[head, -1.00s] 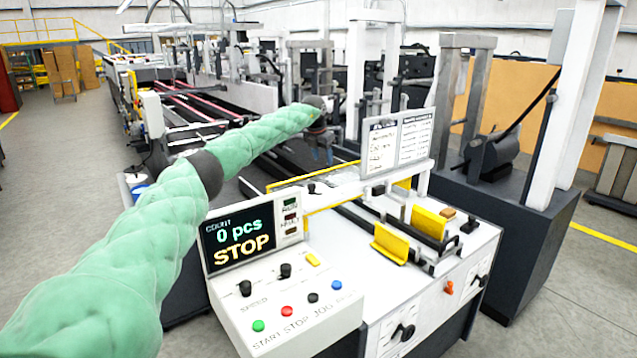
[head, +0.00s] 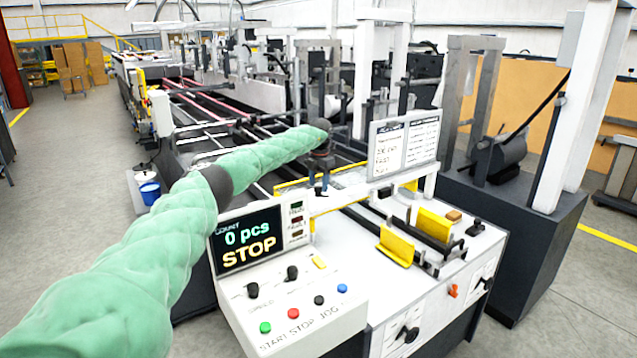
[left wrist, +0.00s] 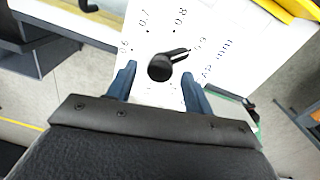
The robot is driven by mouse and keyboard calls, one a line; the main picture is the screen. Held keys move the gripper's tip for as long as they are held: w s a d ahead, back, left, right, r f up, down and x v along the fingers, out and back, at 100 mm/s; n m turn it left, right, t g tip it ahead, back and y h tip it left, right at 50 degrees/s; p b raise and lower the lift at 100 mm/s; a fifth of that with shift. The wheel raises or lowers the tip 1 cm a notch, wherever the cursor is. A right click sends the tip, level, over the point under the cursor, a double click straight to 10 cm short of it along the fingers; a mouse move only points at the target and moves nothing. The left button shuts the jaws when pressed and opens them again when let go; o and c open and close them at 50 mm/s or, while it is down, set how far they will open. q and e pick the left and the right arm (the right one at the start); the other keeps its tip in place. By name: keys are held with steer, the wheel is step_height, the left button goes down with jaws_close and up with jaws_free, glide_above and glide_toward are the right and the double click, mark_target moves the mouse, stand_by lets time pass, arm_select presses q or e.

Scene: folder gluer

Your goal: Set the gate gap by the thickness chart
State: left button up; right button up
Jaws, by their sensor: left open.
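The gap knob (left wrist: 160,67) is black, with a pointer, on a white plate marked 0.6 to 0.9 and "mm" in the left wrist view. Its pointer aims up and right, close to the 0.9 mark. My left gripper (left wrist: 158,88) is open, with one blue finger on each side of the knob, not closed on it. In the head view my left gripper (head: 322,184) points down at the white crossbar and hides the knob. The chart board (head: 404,146) stands right of it with two printed panels, too small to read surely. My right gripper is out of view.
The control panel (head: 290,295) shows "0 pcs STOP" on its screen (head: 247,240), with knobs and coloured buttons below. Yellow guides (head: 397,246) stand on the white table to the right. A dark machine block (head: 515,240) stands beyond it.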

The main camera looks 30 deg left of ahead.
arm_select(q)
steer(key=shift+f, duration=0.6)
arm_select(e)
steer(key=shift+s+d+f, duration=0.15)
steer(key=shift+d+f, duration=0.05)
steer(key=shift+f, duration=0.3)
arm_select(q)
steer(key=shift+c, duration=0.4)
steer(key=c, duration=0.9)
